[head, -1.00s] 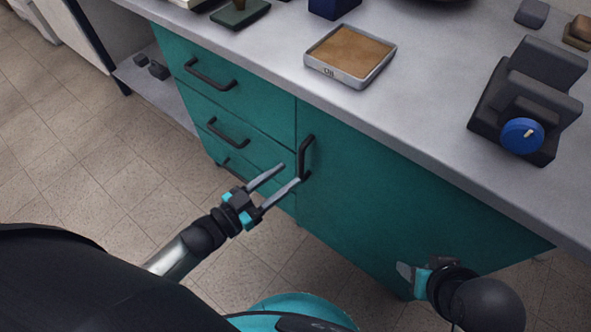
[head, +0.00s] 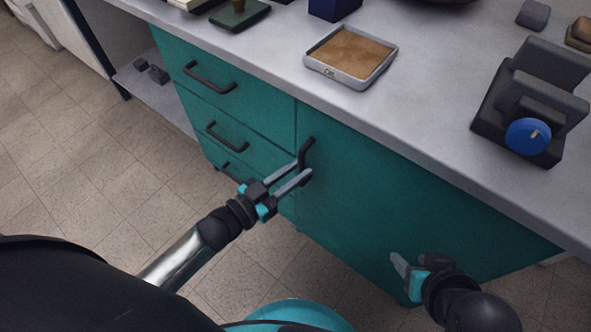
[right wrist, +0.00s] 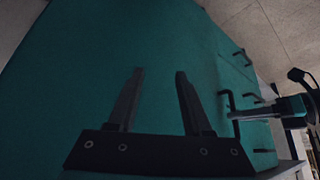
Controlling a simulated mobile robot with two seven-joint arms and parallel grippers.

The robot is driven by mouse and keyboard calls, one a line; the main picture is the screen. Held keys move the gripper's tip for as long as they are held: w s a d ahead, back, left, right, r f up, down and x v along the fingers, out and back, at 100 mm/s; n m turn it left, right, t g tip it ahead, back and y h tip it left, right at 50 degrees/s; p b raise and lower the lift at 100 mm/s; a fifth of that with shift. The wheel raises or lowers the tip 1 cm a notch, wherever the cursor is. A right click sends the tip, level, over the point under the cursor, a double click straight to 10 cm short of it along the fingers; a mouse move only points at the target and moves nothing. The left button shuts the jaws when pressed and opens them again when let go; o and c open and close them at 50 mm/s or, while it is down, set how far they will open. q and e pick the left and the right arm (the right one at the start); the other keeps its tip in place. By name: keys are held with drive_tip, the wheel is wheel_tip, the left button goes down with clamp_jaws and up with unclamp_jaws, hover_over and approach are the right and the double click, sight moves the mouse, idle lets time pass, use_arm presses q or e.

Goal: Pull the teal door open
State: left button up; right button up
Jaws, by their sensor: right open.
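The teal door (head: 385,190) is the wide right-hand front of the counter cabinet, and it looks closed. Its dark upright bar handle (head: 308,150) sits near the door's upper left edge. My left gripper (head: 304,168) is at this handle, with its two fingers apart at the handle's lower part; whether they press on it I cannot tell. The handle and left gripper also show at the right of the right wrist view (right wrist: 230,103). My right gripper (head: 406,264) is open and empty before the door's lower part. Its fingers (right wrist: 158,75) face the teal surface.
Teal drawers (head: 215,95) with dark bar handles are left of the door. On the grey countertop (head: 430,110) are a tray with a brown inside (head: 325,75) and a dark device with a blue knob (head: 527,136). Tiled floor (head: 90,165) is clear at the left.

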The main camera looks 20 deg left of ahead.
use_arm(q)
clamp_jaws()
idle(1.0)
